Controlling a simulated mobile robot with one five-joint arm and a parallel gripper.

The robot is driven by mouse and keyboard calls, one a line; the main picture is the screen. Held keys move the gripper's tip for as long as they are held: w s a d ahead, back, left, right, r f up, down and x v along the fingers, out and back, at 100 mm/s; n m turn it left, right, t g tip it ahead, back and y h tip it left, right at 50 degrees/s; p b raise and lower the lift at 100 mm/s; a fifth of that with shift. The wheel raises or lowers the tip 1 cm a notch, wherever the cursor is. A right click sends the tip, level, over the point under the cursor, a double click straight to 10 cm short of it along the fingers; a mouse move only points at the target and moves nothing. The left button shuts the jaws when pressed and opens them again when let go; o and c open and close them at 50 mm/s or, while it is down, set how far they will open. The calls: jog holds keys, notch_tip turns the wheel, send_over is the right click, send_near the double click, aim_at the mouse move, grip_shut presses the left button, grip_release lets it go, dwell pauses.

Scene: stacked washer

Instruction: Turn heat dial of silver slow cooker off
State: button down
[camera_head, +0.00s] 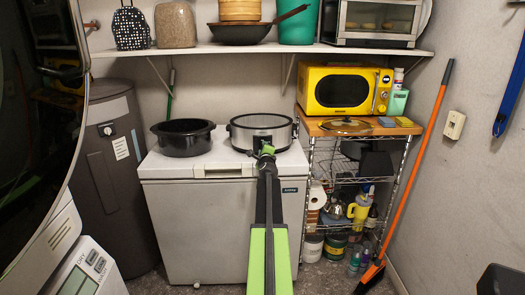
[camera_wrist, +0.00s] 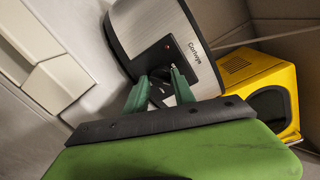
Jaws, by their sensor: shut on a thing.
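The silver slow cooker (camera_head: 262,120) stands on the white chest freezer, right of the black pot. My arm reaches straight to its front, with my gripper (camera_head: 265,150) at the dial side. In the wrist view the silver slow cooker (camera_wrist: 163,32) fills the upper middle and appears tilted, with a dark control panel on its front. My green gripper fingers (camera_wrist: 161,92) are shut on the black heat dial (camera_wrist: 160,84) at that panel. The fingers partly hide the dial, so its setting cannot be read.
A black pot (camera_head: 183,138) sits on the white chest freezer (camera_head: 210,190). A yellow microwave (camera_head: 346,90) stands on a wire shelf cart at right, and also shows in the wrist view (camera_wrist: 258,75). A wall shelf (camera_head: 255,49) with items hangs above the cooker.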

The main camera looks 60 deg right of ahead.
jog(key=n, duration=0.4)
jog(key=shift+w+a+n+g+h, duration=0.1)
jog(key=shift+n+g+h, duration=0.3)
jog(key=shift+n, duration=1.8)
jog(key=c, duration=1.1)
grip_release()
jog(key=shift+o, duration=0.2)
jog(key=v, duration=1.7)
jog(key=shift+a+p, duration=0.2)
jog(key=shift+p, duration=0.25)
